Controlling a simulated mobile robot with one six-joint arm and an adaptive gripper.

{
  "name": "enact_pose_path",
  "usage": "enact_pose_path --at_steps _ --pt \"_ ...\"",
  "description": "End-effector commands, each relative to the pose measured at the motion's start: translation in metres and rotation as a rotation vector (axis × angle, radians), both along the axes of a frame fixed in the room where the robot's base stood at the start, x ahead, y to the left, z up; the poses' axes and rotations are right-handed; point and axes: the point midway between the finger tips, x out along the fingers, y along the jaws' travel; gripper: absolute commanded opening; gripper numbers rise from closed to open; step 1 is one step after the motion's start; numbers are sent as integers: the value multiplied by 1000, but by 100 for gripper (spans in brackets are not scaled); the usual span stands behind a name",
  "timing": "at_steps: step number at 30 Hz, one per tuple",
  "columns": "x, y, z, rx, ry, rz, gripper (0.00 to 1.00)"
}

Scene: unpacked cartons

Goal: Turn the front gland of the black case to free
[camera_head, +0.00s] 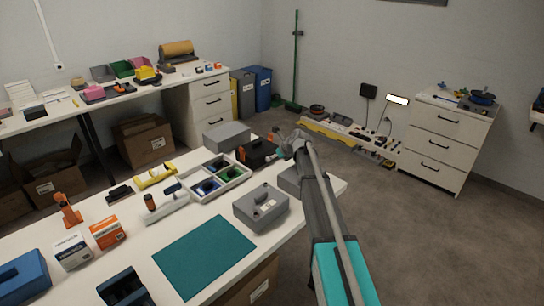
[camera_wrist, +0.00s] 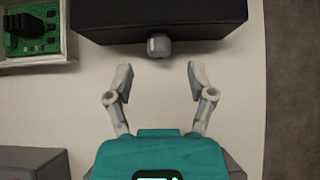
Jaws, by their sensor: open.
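The black case (camera_head: 254,155) stands near the far right end of the white table, partly behind my arm. In the wrist view the black case (camera_wrist: 110,22) fills the top of the picture. Its front gland (camera_wrist: 159,46) is a small grey knob standing out from the near face. My gripper (camera_wrist: 160,76) is open and empty. Its two fingers point at the case, one to each side of the gland's line, with the tips short of the gland and not touching it. In the head view my gripper (camera_head: 281,152) is at the case, its fingers hard to make out.
A white divided tray (camera_head: 235,179) with a green board lies left of the case. A grey box (camera_head: 228,135) stands behind it, and a grey case (camera_head: 262,208) nearer. A teal mat (camera_head: 205,256) lies in front. The table's right edge is close to my gripper.

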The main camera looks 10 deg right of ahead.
Motion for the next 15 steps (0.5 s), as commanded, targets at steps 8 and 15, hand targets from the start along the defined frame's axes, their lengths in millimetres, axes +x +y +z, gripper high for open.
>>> enact_pose_path --at_steps 8,15 --pt "-20 -13 28 -1 0 1 70" --pt "-36 -25 47 1 0 -1 70"
